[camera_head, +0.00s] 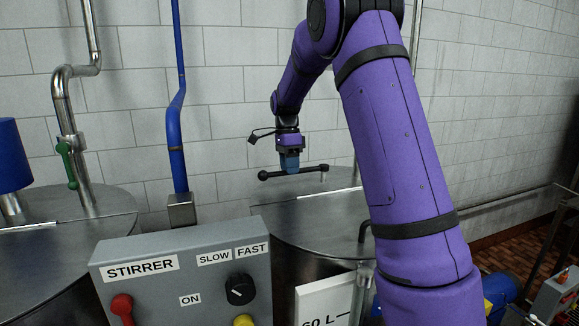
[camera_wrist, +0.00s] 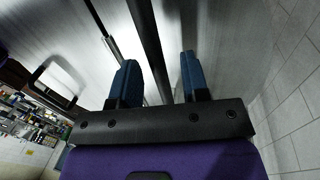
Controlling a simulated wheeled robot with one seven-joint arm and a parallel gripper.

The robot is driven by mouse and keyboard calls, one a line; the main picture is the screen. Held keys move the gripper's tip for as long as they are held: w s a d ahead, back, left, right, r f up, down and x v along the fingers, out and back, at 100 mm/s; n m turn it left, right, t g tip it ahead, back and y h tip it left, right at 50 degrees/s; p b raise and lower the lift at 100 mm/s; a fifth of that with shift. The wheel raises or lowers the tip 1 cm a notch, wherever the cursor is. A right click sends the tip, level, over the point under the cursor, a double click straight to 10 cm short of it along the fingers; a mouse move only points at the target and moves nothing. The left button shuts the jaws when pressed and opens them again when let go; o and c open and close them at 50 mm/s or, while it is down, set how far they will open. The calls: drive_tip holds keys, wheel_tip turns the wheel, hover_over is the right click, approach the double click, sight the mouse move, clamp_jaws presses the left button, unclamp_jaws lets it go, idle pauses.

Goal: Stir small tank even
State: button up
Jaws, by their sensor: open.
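My gripper (camera_head: 290,161) is above the steel lid of the middle tank (camera_head: 325,228), fingers pointing down. Its two blue fingers are apart in the wrist view (camera_wrist: 160,80). A black bar with a ball end (camera_head: 280,174) lies at the fingertips. A dark bar (camera_wrist: 148,45) passes between the open fingers in the wrist view; I cannot tell if either finger touches it. The white sign on the tank front (camera_head: 325,302) shows "60 L", partly hidden by my arm. The grey STIRRER box (camera_head: 205,262) has a black SLOW/FAST knob (camera_head: 240,289).
The box also carries a red knob (camera_head: 122,307) and a yellow one (camera_head: 244,321). Another steel tank (camera_head: 75,212) stands left, near a pipe with a green valve handle (camera_head: 67,165). A blue pipe (camera_head: 177,130) rises behind the box. A tiled wall (camera_head: 230,80) closes the back.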

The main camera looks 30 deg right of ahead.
wheel_tip(320, 180, up, 11)
drive_tip(key=w, duration=0.2)
drive_tip(key=shift+d+f, duration=0.2)
drive_tip(key=shift+d, duration=0.1)
idle(1.1)
drive_tip(key=s+a+r+n+t, duration=0.25)
drive_tip(key=s+a+n, duration=0.25)
drive_tip(key=s, duration=0.4)
drive_tip(key=s+a+r+n+t, duration=0.25)
drive_tip(key=s+a+n, duration=0.25)
drive_tip(key=s, duration=0.5)
drive_tip(key=s+a+f+n+t, duration=0.1)
drive_tip(key=s+a+f+n, duration=0.2)
drive_tip(key=s, duration=0.6)
drive_tip(key=s+a+f+n+t, duration=0.1)
drive_tip(key=s+a+f+n, duration=0.1)
drive_tip(key=s+n, duration=0.6)
drive_tip(key=shift+s+a+f+h, duration=0.3)
drive_tip(key=shift+s+a+f, duration=0.1)
drive_tip(key=shift+f, duration=0.25)
